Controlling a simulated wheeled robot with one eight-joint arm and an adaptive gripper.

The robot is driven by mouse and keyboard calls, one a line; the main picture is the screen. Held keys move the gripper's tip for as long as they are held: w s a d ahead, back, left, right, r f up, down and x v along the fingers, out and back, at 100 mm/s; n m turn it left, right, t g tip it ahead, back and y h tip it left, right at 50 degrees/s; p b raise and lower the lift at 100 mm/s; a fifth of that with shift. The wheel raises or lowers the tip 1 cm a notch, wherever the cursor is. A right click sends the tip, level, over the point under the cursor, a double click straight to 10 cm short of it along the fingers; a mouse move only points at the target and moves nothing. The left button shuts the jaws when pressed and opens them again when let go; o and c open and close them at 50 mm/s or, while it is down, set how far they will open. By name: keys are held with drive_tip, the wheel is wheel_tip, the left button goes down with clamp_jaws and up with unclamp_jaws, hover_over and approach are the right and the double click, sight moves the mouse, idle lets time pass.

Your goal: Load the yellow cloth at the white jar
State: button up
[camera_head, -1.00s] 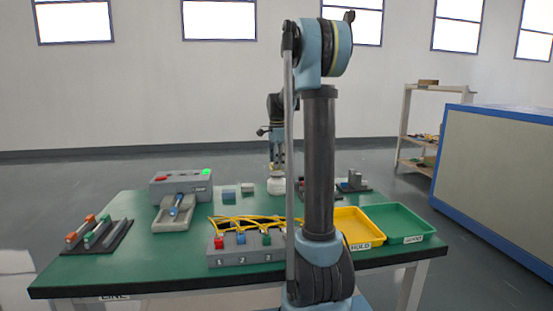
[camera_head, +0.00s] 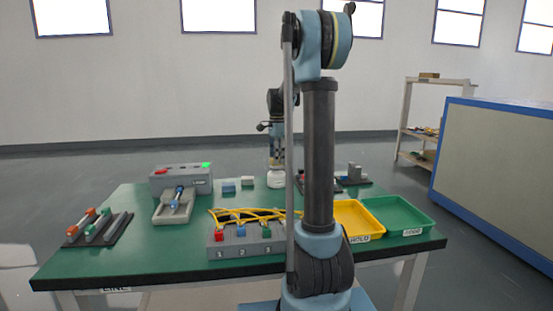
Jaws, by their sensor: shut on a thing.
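The white jar (camera_head: 276,181) stands towards the back middle of the green table. My gripper (camera_head: 276,166) points down right over the jar, with its tips at or just above the jar's top. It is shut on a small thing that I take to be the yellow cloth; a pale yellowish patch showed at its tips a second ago. The cloth cannot be made out clearly now, and I cannot tell whether it touches the jar.
Near the jar are small blue and pale blocks (camera_head: 229,187) and a grey box with a green light (camera_head: 180,178). Yellow (camera_head: 361,233) and green (camera_head: 400,228) trays are at the right. My arm hides the table behind it.

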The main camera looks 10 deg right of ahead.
drive_tip(key=shift+f, duration=0.55)
idle(1.4)
drive_tip(key=shift+r, duration=0.15)
drive_tip(key=shift+r, duration=3.4)
